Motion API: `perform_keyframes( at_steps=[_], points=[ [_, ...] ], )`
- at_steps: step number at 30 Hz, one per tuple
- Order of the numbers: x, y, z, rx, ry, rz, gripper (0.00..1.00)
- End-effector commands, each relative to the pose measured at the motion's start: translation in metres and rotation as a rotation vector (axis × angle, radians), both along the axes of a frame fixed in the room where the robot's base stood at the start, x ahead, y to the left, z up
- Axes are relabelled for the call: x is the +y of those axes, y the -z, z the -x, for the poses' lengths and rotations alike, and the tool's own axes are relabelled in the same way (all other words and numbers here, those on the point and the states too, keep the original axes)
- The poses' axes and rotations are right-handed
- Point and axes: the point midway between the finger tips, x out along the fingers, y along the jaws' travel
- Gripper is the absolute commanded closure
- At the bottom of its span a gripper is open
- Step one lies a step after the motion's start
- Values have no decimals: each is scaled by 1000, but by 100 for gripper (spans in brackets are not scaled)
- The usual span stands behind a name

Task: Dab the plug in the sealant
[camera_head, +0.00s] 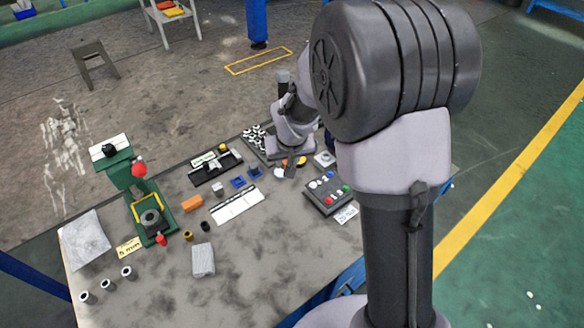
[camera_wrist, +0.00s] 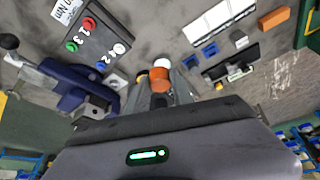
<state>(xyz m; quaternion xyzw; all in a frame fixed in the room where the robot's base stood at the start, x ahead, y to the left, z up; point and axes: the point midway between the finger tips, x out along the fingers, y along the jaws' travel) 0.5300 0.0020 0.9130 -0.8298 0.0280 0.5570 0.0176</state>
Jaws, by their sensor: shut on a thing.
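My gripper (camera_head: 290,172) is over the far right part of the table. In the wrist view my gripper (camera_wrist: 160,98) is shut on a small orange and black piece (camera_wrist: 160,86), which I take as the plug. The fingers hide part of it. A small white round thing (camera_wrist: 162,63) shows just beyond its tip; it also shows in the head view (camera_head: 279,173) beside the fingers. I cannot tell whether it holds the sealant, nor whether the plug touches it.
A button panel (camera_head: 328,194) stands right of my gripper, with a white square piece (camera_head: 324,158) behind it. Blue blocks (camera_head: 253,172), a black fixture (camera_head: 215,166) and a white strip (camera_head: 236,206) lie left. A green press (camera_head: 145,200) stands further left.

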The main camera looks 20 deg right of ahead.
Motion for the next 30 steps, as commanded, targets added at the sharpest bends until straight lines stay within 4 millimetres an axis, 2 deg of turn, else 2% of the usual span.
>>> perform_keyframes(
  at_steps=[1, 6, 13, 20, 30],
  points=[
    [0, 2, -13, 3, 12, 0, 100],
    [0, 24, -56, 2, 62, 0, 100],
    [2, 55, -96, -3, 117, 1, 100],
    [2, 73, -103, -5, 130, 0, 100],
    [2, 119, -103, -5, 130, 0, 100]
  ],
)
